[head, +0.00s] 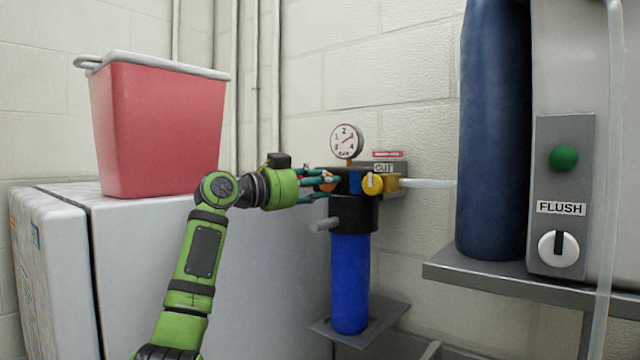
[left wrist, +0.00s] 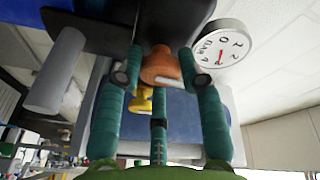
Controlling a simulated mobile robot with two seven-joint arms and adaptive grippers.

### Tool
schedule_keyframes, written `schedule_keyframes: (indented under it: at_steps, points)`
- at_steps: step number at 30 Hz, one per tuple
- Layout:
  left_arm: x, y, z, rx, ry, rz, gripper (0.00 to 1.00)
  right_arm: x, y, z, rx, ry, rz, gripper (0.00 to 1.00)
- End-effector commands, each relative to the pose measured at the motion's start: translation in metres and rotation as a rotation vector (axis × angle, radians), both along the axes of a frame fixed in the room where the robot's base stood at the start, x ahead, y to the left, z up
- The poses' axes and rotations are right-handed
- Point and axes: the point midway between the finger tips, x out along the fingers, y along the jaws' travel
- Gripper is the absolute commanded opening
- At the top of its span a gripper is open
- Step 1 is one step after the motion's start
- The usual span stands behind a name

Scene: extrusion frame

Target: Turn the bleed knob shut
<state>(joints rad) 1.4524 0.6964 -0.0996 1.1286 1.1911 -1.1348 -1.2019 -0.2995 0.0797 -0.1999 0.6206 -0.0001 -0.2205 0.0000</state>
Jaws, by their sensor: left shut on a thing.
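The orange knob (head: 328,187), which I take to be the bleed knob, sits at the left side of the filter's dark head. It is mostly hidden by teal fingers in the head view. The left wrist view shows the orange knob (left wrist: 160,66) between the fingertips. My left gripper (head: 318,184) reaches in from the left and is shut on this knob; it also shows in the left wrist view (left wrist: 160,80). The blue filter (head: 350,280) hangs upright below the head. My right gripper is not in view.
A pressure gauge (head: 346,142) stands on top of the filter head. A yellow knob (head: 372,184) is at its front right. A dark blue cylinder (head: 495,130) stands on a grey shelf (head: 470,275) at right. A red bin (head: 160,130) sits on the white cabinet (head: 250,270) at left.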

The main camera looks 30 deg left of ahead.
Motion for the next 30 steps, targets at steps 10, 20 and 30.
schedule_keyframes:
  at_steps: [10,20,30]
  points:
    - [-0.002,0.001,0.005,-0.002,-0.014,0.003,0.61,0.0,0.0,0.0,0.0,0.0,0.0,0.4]
    - [-0.001,0.001,0.002,-0.002,-0.005,0.002,0.61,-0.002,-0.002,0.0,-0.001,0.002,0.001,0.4]
    - [-0.049,0.02,-0.002,0.0,-0.005,0.006,0.61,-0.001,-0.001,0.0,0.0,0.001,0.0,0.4]
